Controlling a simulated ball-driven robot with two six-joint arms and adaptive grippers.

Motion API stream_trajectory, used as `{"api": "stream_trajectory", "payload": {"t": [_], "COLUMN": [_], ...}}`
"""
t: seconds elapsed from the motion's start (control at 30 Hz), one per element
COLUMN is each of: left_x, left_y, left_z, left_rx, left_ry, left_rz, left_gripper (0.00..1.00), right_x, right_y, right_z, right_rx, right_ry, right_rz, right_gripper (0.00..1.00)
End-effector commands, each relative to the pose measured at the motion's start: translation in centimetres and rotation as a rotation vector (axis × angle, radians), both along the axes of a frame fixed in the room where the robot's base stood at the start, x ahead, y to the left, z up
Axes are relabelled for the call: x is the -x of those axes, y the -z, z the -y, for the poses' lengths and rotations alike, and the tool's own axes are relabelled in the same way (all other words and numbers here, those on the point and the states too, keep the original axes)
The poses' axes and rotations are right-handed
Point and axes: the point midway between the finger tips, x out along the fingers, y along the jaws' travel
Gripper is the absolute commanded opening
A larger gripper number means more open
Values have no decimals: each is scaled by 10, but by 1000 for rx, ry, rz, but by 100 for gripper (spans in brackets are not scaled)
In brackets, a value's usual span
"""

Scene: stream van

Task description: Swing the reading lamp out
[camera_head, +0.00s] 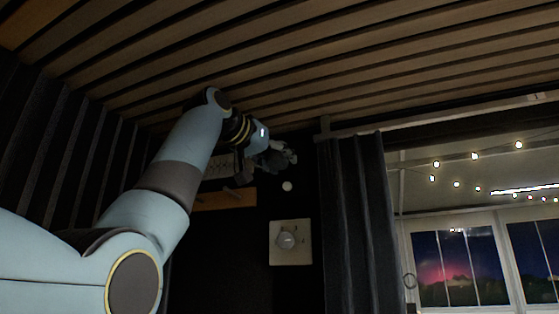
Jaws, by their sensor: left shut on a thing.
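My left arm reaches up from the lower left to the dark back wall. Its gripper (281,154) is at the wall, just under the slatted ceiling, and is shut on what looks like the reading lamp. The grip is small and dark in this view, and the lamp is mostly hidden behind the fingers and wrist, so its outline and angle cannot be made out. My right gripper is not in view.
Below the gripper are a small white round fitting (287,186) and a pale panel with a round dial (290,242). A wooden rail (225,199) is left of them. A dark curtain (352,220) hangs to the right, beside a window with string lights. Wooden slats (350,60) close the space above.

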Motion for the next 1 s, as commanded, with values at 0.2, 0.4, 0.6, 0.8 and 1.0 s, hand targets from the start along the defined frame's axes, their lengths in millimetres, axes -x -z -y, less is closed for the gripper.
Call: {"api": "stream_trajectory", "payload": {"t": [0.2,0.4,0.6,0.8,1.0], "left_x": [4,4,4,4,6], "left_y": [-3,-2,-2,-2,-3], "left_z": [-2,-2,-2,-2,-3], "left_rx": [-48,-49,-49,-49,-49], "left_ry": [-3,-3,-3,-2,-2], "left_rz": [-140,-148,-148,-148,-147], "left_gripper": [8,8,54,66,66], "right_x": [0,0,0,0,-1], "right_y": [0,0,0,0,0], "right_z": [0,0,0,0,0], "right_rx": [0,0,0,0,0], "right_ry": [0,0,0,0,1], "right_rz": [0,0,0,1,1], "right_gripper": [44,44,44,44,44]}}
